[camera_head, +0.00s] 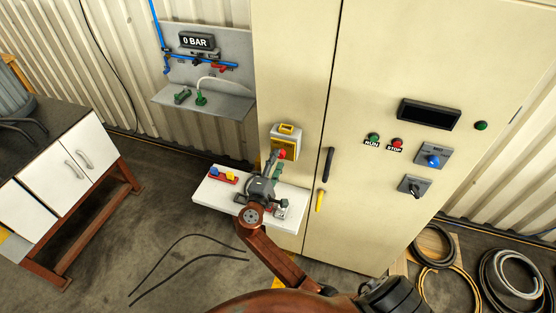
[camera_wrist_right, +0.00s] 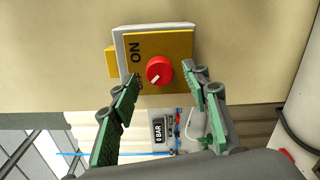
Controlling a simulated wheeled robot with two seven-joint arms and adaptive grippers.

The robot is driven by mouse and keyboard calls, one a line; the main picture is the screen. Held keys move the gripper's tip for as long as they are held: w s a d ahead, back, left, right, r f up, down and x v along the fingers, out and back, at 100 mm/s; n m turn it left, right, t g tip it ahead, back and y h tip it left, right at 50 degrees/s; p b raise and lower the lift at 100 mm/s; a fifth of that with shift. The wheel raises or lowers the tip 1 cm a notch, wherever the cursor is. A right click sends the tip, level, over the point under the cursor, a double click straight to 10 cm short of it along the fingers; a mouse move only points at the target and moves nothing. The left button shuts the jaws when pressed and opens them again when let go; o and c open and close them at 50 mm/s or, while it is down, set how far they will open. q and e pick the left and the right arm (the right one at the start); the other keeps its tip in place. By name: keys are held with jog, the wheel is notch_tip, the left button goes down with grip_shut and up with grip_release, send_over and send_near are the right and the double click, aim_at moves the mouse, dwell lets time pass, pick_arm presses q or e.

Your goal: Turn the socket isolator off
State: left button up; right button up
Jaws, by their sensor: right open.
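The socket isolator (camera_head: 288,134) is a yellow-faced switch in a pale housing on the cabinet's left part. In the right wrist view its yellow plate (camera_wrist_right: 181,48) carries a round red knob (camera_wrist_right: 159,69) with a white mark pointing to the lower left. ON is printed beside the knob; a second label is partly hidden behind a finger. My right gripper (camera_head: 274,164) is at the isolator, and the red knob shows at its tips. In the wrist view the right gripper (camera_wrist_right: 160,86) is open, its green-padded fingers on either side of the knob. My left gripper is not in view.
A white shelf (camera_head: 217,195) with small coloured parts lies below my right gripper. Yellow and black handles (camera_head: 320,201) are on the cabinet to the right. A grey panel with a 0 BAR display (camera_head: 197,41) is at the left. Coiled hoses (camera_head: 512,278) lie on the floor at right.

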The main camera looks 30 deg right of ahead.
jog(key=v, duration=1)
jog(key=shift+s+a, duration=0.25)
jog(key=shift+s, duration=0.1)
